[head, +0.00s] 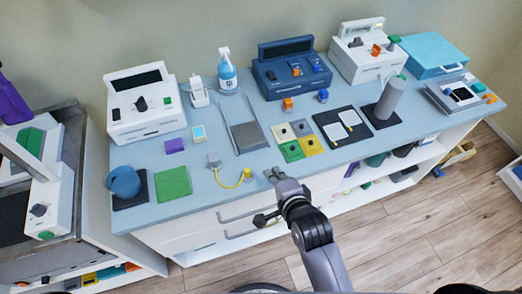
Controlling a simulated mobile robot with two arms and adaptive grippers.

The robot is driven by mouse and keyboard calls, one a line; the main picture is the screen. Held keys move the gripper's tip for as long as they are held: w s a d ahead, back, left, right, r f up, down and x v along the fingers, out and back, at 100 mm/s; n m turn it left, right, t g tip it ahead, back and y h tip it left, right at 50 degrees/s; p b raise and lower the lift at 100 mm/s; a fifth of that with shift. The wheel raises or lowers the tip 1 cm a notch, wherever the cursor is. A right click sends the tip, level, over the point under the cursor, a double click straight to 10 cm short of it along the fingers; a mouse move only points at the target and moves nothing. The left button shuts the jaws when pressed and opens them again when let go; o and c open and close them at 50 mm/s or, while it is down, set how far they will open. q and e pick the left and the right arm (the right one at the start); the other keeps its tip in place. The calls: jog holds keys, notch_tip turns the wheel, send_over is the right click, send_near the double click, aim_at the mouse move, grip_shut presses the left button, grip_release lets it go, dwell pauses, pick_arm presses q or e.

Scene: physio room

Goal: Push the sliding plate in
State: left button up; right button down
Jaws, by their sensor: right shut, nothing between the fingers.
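The sliding plate looks to be the dark grey plate (248,137) between two thin rails on the light blue counter (212,205). It lies at the near end of the rails, with the lighter track showing behind it. My right gripper (273,174) is shut and empty. It is at the counter's front edge, nearer than the plate and a little to its right, apart from it. My left gripper is not in view.
Yellow and green tiles (292,150) lie right of the plate. A yellow cable (232,184) lies to its front left. A spray bottle (227,72) and a dark blue device (292,68) stand behind. Drawer handles (240,215) project below the counter's front edge.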

send_near(257, 147)
jog(key=f, duration=0.1)
jog(key=f+p, duration=0.1)
jog(key=shift+w+a+f, duration=0.1)
jog(key=shift+w+f, duration=0.2)
jog(key=shift+w, duration=0.1)
jog(key=shift+w+a+f+p, duration=0.1)
jog(key=shift+w+a+p, duration=0.15)
jog(key=shift+w, duration=0.45)
jog(key=shift+w+a+f+p, duration=0.15)
jog(key=shift+w+a, duration=0.1)
jog(key=shift+w, duration=0.5)
jog(key=shift+w+a+p, duration=0.2)
jog(key=shift+w, duration=0.5)
